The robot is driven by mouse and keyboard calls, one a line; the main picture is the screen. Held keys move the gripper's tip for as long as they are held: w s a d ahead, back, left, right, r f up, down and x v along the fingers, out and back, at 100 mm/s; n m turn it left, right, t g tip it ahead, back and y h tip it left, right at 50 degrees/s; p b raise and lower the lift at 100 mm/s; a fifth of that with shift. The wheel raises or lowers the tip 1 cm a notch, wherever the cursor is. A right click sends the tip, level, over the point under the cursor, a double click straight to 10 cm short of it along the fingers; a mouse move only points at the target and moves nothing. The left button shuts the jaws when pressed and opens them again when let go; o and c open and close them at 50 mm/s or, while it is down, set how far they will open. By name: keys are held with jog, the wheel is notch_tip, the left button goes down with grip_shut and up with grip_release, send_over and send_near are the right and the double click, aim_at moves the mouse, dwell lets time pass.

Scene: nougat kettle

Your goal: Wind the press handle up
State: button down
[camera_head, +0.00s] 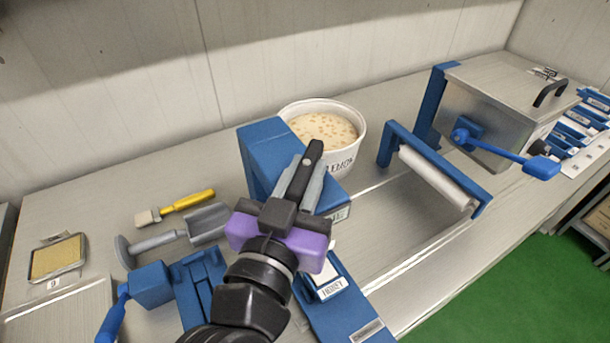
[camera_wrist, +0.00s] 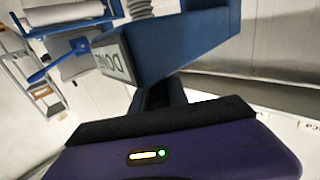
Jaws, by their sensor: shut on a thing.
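My gripper (camera_head: 304,180) is in the middle of the head view, in front of a tall blue frame (camera_head: 268,137). It is shut on a black handle (camera_head: 313,152), whose end sticks up past the grey fingers. I cannot tell whether this is the press handle or what it joins. In the wrist view, a blue block (camera_wrist: 195,45) with a "DONE" label sits just past the dark jaws, which hide the grip. A blue crank handle (camera_head: 112,322) on a blue clamp stands at the lower left. A blue lever (camera_head: 540,166) on a steel box points right.
A white tub (camera_head: 361,139) of pale mix stands behind the blue frame. A roller (camera_head: 437,180) in a blue frame is to the right. A scoop (camera_head: 205,225), a yellow-handled brush (camera_head: 190,201) and a small tray (camera_head: 57,259) lie left. Bare bench shows between frame and roller.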

jog(key=shift+n+y, duration=0.7)
jog(key=shift+y, duration=0.4)
jog(key=c, duration=1.3)
grip_release()
jog(key=s, duration=0.2)
jog(key=s+b, duration=0.1)
jog(key=s, duration=0.4)
jog(key=shift+s+a+b, duration=0.3)
jog(key=shift+s+a, duration=0.05)
jog(key=shift+s, duration=0.05)
